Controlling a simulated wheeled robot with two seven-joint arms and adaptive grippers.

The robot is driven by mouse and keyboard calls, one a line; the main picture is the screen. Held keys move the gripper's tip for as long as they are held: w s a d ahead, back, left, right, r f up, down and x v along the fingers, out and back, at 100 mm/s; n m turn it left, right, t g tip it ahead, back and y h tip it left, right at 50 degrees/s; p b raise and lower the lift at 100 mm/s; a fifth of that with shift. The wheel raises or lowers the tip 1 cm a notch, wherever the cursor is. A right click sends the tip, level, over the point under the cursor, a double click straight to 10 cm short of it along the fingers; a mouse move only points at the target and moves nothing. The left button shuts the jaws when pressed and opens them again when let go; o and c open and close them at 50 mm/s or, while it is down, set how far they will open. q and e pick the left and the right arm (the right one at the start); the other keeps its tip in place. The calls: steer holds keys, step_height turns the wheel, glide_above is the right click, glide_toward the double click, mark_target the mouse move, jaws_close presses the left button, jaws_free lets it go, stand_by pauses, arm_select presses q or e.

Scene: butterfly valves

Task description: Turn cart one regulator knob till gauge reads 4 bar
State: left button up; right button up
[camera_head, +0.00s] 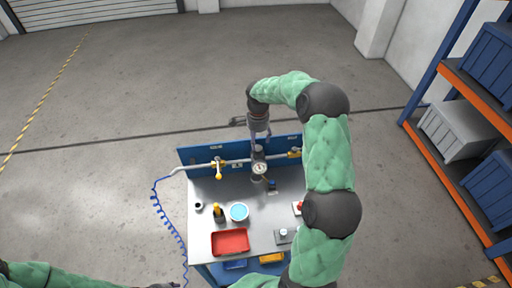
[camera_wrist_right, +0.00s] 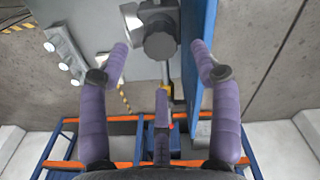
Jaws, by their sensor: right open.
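The cart (camera_head: 200,240) stands in the middle of the head view, with a blue back panel and a pipe along it. A round gauge (camera_head: 259,169) faces up at the pipe's middle; its reading is too small to tell. The dark grey regulator knob (camera_head: 258,150) is just behind the gauge, and shows in the right wrist view (camera_wrist_right: 160,40). My right gripper (camera_head: 260,141) points down over the knob. In the wrist view its purple fingers (camera_wrist_right: 160,52) are spread and empty, with the knob between and beyond their tips. My left gripper is not seen; only its arm shows at lower left.
Yellow-handled valves (camera_head: 217,167) sit on the pipe. A red tray (camera_head: 230,242), a bowl with blue contents (camera_head: 238,211) and a yellow-topped bottle (camera_head: 218,211) are on the cart top. A blue coiled hose (camera_head: 165,215) hangs left. A shelf rack (camera_head: 437,130) stands right.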

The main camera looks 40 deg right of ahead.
mark_target(258, 148)
steer(key=shift+f+p, duration=0.3)
steer(key=shift+f, duration=2.7)
steer(key=c, duration=1.1)
